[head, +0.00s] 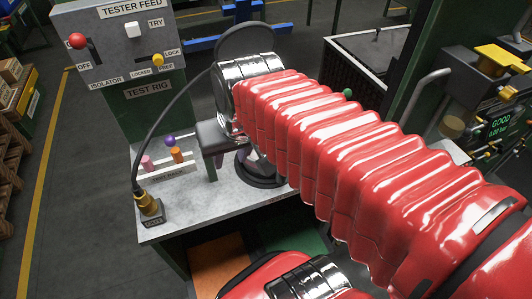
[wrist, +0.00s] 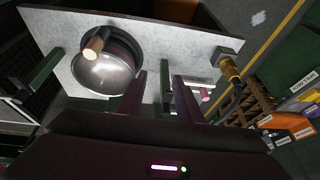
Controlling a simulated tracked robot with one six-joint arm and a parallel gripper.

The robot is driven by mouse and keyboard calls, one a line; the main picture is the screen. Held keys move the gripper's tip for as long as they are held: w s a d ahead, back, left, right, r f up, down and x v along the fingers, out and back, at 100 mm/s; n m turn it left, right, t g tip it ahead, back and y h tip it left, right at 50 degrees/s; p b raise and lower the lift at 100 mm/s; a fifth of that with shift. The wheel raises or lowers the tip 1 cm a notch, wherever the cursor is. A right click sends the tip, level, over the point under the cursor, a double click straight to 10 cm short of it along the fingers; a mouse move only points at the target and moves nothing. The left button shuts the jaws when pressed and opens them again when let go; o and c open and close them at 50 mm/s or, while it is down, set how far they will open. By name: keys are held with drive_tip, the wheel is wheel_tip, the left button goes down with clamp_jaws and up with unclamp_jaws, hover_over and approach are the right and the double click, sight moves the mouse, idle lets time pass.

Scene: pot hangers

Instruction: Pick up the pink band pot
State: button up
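I cannot make out a pot with a pink band for certain. A pink cylinder (head: 147,163) stands on the bench beside an orange cylinder (head: 177,155) and a purple knob (head: 169,140); a bit of pink also shows in the wrist view (wrist: 206,95). A shiny silver rounded pot or lid with a wooden-coloured knob (wrist: 103,72) is left of my gripper in the wrist view. My gripper (wrist: 158,78) has its two dark fingers apart, with pale bench showing between them. In the head view my arm hides part of the bench there.
A grey bench top (head: 180,210) carries a brass-coloured connector (head: 149,204) with a black cable looping to the upper right. A green test rig panel (head: 150,110) rises behind it. A machine with a green display (head: 500,125) stands at right. Open floor lies at left.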

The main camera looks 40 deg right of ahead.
drive_tip(key=w+d+f+m+g+y, duration=0.1)
drive_tip(key=d+f+m+g, duration=0.2)
drive_tip(key=d+m, duration=0.7)
drive_tip(key=d+f, duration=0.1)
drive_tip(key=d, duration=0.9)
drive_tip(key=shift+m, duration=0.4)
drive_tip(key=shift+w+f, duration=0.1)
drive_tip(key=shift+f, duration=0.15)
drive_tip(key=f, duration=0.5)
drive_tip(key=w+f, duration=0.1)
drive_tip(key=f, duration=0.2)
drive_tip(key=shift+a, duration=0.15)
drive_tip(key=shift+f, duration=0.15)
drive_tip(key=shift+w+f, duration=0.15)
drive_tip(key=shift+f, duration=2.45)
